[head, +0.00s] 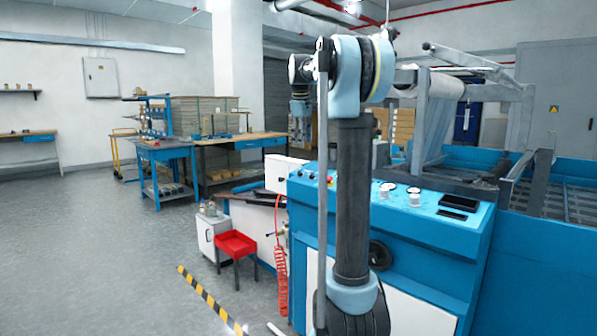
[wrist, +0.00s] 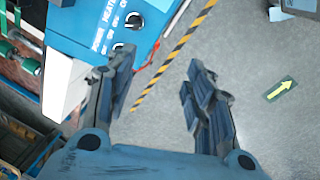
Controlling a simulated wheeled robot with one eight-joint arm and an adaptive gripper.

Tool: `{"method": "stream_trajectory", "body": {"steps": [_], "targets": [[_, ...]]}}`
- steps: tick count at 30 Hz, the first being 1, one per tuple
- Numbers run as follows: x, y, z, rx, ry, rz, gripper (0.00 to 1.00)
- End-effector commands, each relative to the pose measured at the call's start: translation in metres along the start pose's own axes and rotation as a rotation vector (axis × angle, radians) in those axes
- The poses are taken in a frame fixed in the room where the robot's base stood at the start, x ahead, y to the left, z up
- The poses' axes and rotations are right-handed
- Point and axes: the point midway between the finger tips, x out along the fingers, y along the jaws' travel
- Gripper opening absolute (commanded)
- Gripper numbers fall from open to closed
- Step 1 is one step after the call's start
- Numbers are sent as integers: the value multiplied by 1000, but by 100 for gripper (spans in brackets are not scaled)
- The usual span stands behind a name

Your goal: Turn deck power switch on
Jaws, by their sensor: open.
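The blue machine console (head: 420,215) stands at centre right in the head view, with small controls along its sloped top. A red button (head: 331,181) sits near its left end, partly beside my arm. In the wrist view a corner of a blue panel (wrist: 95,25) shows at upper left, with white lettering and dark knobs (wrist: 133,21). I cannot tell which control is the deck power switch. My gripper (wrist: 161,78) is open and empty, its fingers apart over the floor, right of and below the panel. It also shows hanging down in the head view (head: 301,118).
A red tray stand (head: 236,245) and a white cabinet stand left of the console. A red coiled hose (head: 282,270) hangs at its side. Workbenches (head: 230,141) stand behind. Yellow-black tape (head: 205,295) marks the floor, which is open at left.

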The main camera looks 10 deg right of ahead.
Motion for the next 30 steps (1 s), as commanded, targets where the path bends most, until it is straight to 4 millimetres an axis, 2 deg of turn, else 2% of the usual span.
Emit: {"method": "stream_trajectory", "body": {"steps": [1,6,12,17,20,30], "targets": [[-2,15,-12,-30,-2,1,48],[-6,51,-39,-127,-8,2,48],[-5,74,-57,-194,-13,3,48],[-1,79,-61,-211,-14,3,48],[7,79,-61,-211,-14,3,48],[64,79,-59,-209,-14,4,48]]}}
